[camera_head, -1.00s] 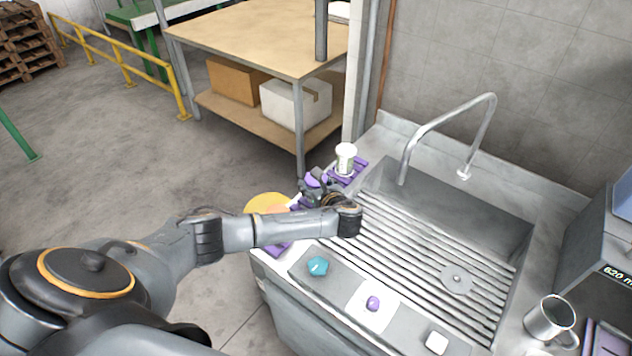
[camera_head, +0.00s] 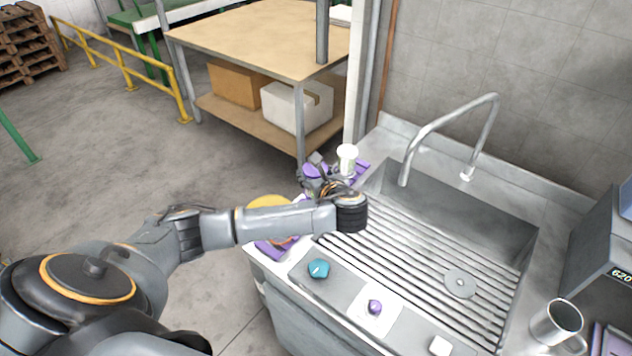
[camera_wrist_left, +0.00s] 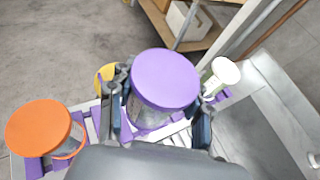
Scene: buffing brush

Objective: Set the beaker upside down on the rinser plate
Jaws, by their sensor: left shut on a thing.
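My left gripper (camera_head: 328,186) is shut on a clear container with a round purple top (camera_wrist_left: 165,78). I take this to be the beaker. In the left wrist view its clear body (camera_wrist_left: 146,117) shows below the purple top, between the fingers (camera_wrist_left: 160,100). In the head view the purple top (camera_head: 314,170) shows beside the gripper, at the far left end of the sink unit; the body is mostly hidden. A round grey plate (camera_head: 460,284) with a central hole, apparently the rinser plate, lies empty on the sink's ribbed floor. My right gripper is not in view.
A white-topped container (camera_head: 347,158) stands close behind the gripper; an orange-topped one (camera_wrist_left: 40,128) stands to its left. A tall curved faucet (camera_head: 445,125) rises behind the basin. A metal mug (camera_head: 555,322) stands at the right. Small objects lie along the front ledge.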

